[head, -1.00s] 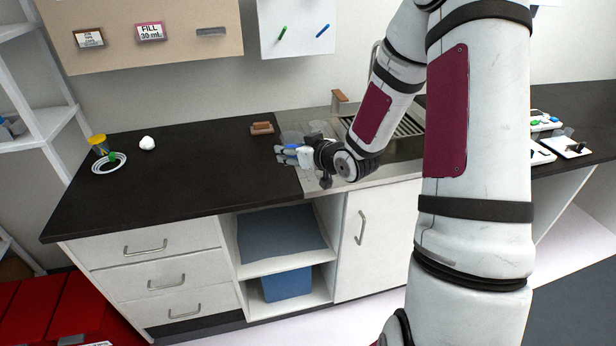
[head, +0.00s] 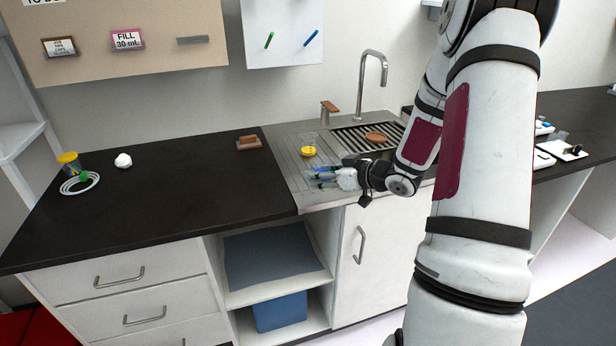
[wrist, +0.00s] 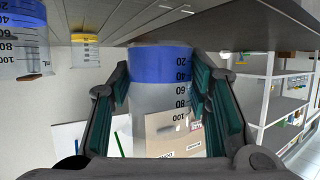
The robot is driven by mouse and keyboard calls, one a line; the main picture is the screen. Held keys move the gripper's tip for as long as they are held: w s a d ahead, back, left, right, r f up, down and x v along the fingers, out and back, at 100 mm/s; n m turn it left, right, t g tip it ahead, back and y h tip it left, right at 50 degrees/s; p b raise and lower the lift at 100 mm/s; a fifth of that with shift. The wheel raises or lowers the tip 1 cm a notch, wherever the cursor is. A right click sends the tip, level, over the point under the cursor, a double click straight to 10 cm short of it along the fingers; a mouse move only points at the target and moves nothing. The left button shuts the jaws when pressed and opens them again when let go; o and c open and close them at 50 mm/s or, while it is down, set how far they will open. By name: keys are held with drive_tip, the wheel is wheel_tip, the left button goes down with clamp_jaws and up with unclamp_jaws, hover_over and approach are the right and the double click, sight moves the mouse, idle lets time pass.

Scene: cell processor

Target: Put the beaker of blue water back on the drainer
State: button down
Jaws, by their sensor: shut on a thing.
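My gripper (head: 322,178) is shut on a clear graduated beaker (wrist: 160,66) with blue water in its base. In the wrist view, which is upside down, the fingers (wrist: 160,90) press on both sides of the beaker. In the head view the gripper points left, over the front part of the grooved metal drainer (head: 286,163) beside the sink. The held beaker is small and partly hidden by the fingers there. I cannot tell whether its base touches the drainer.
A beaker with yellow liquid (head: 308,151) stands behind on the drainer; it also shows in the wrist view (wrist: 86,38). Another graduated beaker (wrist: 22,50) is close at the wrist view's left. The sink with a tap (head: 372,68) lies right. The black counter (head: 200,190) is mostly clear.

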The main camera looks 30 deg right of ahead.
drive_tip(key=w, duration=0.7)
drive_tip(key=shift+d+f, duration=0.2)
drive_tip(key=shift+f, duration=0.1)
drive_tip(key=shift+f+b, duration=0.3)
drive_tip(key=shift+f, duration=1.45)
drive_tip(key=shift+f, duration=0.15)
drive_tip(key=c, duration=0.9)
unclamp_jaws()
drive_tip(key=shift+o, duration=0.2)
